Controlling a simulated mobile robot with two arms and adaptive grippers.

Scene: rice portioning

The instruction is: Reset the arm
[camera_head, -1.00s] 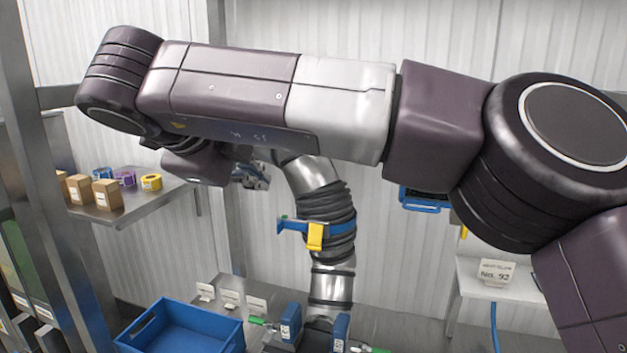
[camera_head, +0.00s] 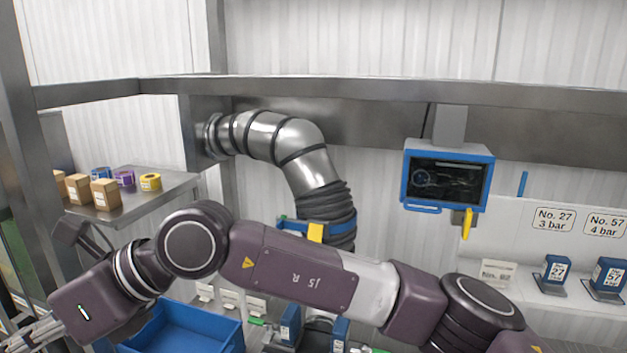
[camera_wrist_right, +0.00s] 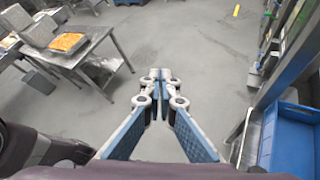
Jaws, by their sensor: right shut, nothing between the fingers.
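My right arm crosses the lower part of the head view from the right, with its wrist at the lower left. My right gripper (camera_wrist_right: 159,74) is shut and empty in the wrist view, with its fingertips together above the bare floor. Part of it shows at the lower left edge of the head view (camera_head: 28,334), cut off by the frame. My left gripper is not in view.
A blue bin (camera_head: 228,332) stands below my forearm and shows at right in the wrist view (camera_wrist_right: 292,118). A shelf (camera_head: 165,188) with boxes and tape rolls is at left. A screen (camera_head: 447,177) hangs ahead. A table holds an orange-filled tray (camera_wrist_right: 67,42).

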